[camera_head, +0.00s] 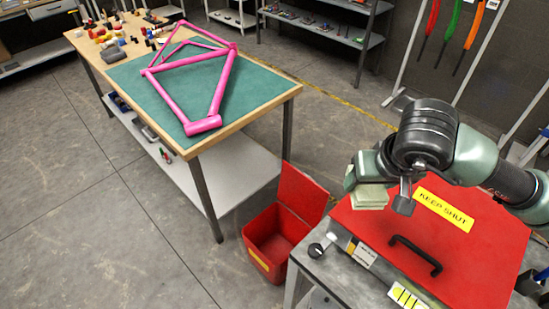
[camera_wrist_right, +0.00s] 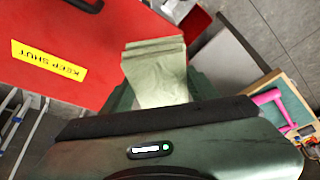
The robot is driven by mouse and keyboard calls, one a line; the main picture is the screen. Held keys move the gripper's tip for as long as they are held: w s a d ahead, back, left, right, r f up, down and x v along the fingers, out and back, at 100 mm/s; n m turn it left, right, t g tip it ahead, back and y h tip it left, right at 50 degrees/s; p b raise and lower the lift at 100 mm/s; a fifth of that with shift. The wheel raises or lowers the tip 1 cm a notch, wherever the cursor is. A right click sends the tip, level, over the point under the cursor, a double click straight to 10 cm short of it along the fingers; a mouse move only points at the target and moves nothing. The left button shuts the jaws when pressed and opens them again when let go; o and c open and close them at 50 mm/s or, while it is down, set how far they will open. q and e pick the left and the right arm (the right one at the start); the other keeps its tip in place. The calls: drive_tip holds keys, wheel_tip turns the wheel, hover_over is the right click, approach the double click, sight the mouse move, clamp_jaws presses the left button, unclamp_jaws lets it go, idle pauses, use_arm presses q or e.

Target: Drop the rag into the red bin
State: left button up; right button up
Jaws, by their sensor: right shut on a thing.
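The rag (camera_head: 370,196) is a pale green folded cloth. My right gripper (camera_head: 382,183) is shut on it and holds it up, above the left edge of a red lid. In the right wrist view the rag (camera_wrist_right: 157,72) hangs out from the gripper, over the red lid's edge. The red bin (camera_head: 265,262) stands on the floor, below and left of the gripper in the head view. Its lid (camera_head: 303,196) is raised and its inside shows empty where visible. My left gripper is not in view.
A red lid (camera_head: 466,262) with a black handle and a yellow KEEP SHUT label covers a grey cabinet right of the bin. A workbench (camera_head: 240,116) with a green mat and pink bike frame (camera_head: 182,98) stands left behind the bin. Floor left of the bin is clear.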

wheel_tip(320, 180, down, 10)
drive_tip(key=b, duration=0.9)
drive_tip(key=shift+r, duration=0.2)
